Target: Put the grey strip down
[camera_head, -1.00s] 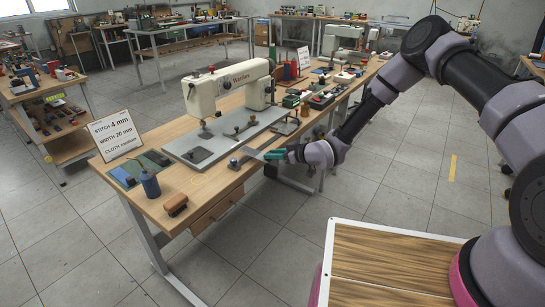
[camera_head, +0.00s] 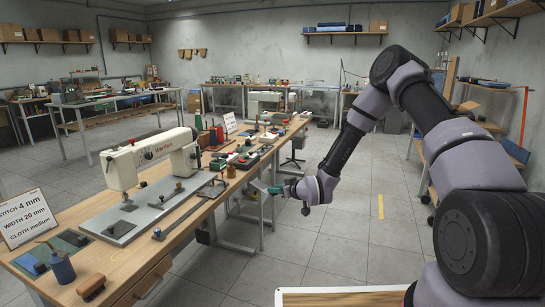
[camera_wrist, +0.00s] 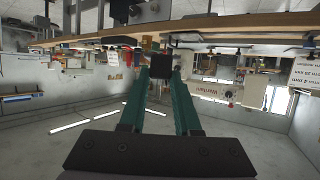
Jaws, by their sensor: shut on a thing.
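My gripper (camera_head: 278,190) has green fingers and is shut on the grey strip (camera_head: 259,186), a thin flat piece that juts out to the left of the fingertips in the head view. The strip is held in the air near the right edge of the long wooden workbench (camera_head: 127,262); the head view does not show clearly whether it overlaps the bench top. In the wrist view the two green fingers of my gripper (camera_wrist: 163,78) point away from the camera, with a dark block between or behind their tips. The strip's outline is unclear there.
A white sewing machine (camera_head: 150,155) stands on a grey plate on the bench. A sign (camera_head: 27,216), a dark blue bottle (camera_head: 62,267) and a brown brush (camera_head: 92,287) are at the near end. Several small tools lie farther along.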

